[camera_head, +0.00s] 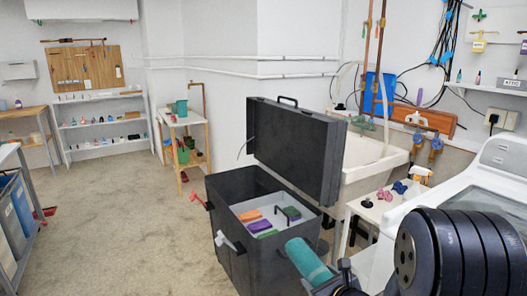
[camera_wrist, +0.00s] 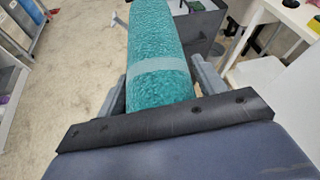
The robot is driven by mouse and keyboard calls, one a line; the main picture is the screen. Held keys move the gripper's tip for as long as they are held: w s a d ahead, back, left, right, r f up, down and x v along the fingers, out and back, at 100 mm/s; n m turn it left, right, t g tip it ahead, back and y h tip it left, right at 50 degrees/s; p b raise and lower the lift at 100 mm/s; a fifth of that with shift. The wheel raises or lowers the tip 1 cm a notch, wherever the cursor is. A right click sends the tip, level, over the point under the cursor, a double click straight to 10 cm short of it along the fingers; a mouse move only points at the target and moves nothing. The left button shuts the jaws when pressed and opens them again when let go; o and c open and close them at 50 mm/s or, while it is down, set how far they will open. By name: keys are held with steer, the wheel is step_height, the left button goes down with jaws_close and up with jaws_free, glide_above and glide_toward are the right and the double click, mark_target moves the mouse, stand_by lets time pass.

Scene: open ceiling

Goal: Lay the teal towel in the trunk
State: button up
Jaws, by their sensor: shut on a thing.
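The teal towel (camera_head: 308,262) is rolled up with a paler band around it. My gripper (camera_wrist: 160,85) is shut on it; the grey fingers press its two sides in the wrist view, where the towel (camera_wrist: 158,40) points away from me. The dark grey trunk (camera_head: 232,247) stands open on the floor, its lid (camera_head: 295,150) raised at the back. Inside its pale interior lie an orange item (camera_head: 250,215), a green item (camera_head: 291,212) and purple items (camera_head: 268,233). In the head view the towel is at the trunk's front right, apparently outside the opening; its exact height is unclear.
A white sink (camera_head: 365,165) stands behind the trunk. A small white table (camera_head: 375,209) with pink and blue items and a white washing machine (camera_head: 480,190) are at the right. Open floor (camera_head: 130,220) lies left of the trunk.

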step_height(320, 180, up, 9)
steer(key=p, duration=0.7)
steer(key=shift+r+p, duration=0.1)
steer(key=shift+p, duration=0.2)
